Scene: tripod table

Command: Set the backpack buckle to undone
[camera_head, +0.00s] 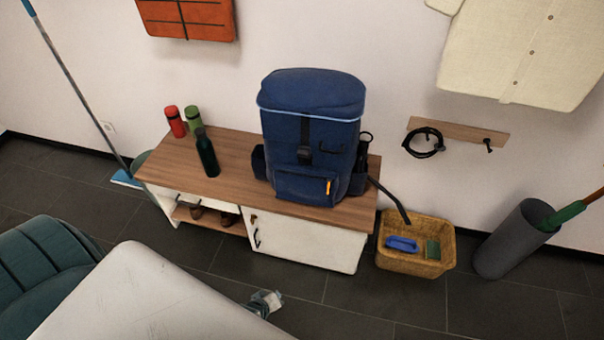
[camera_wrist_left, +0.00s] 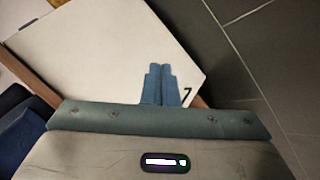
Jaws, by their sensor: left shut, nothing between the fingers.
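The blue backpack (camera_head: 310,100) stands upright on a wood-topped cabinet in the head view. Its dark buckle (camera_head: 305,153) sits on a black strap down the front, above the front pocket. The buckle halves look together, but they are too small to be sure. My left gripper shows in the left wrist view (camera_wrist_left: 167,68), its two blue-grey fingers shut together and empty. It is in front of the white cabinet door, apart from the backpack. A gripper-like piece (camera_head: 265,302) shows low in the head view, mostly hidden. My right gripper cannot be made out.
The cabinet top (camera_head: 235,160) also carries a dark bottle (camera_head: 207,153), a red flask (camera_head: 175,121) and a green flask (camera_head: 193,119), left of the backpack. A wicker basket (camera_head: 415,265) and a grey bin (camera_head: 512,240) stand on the floor at right. A dark rod (camera_head: 390,200) juts out beside the backpack.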

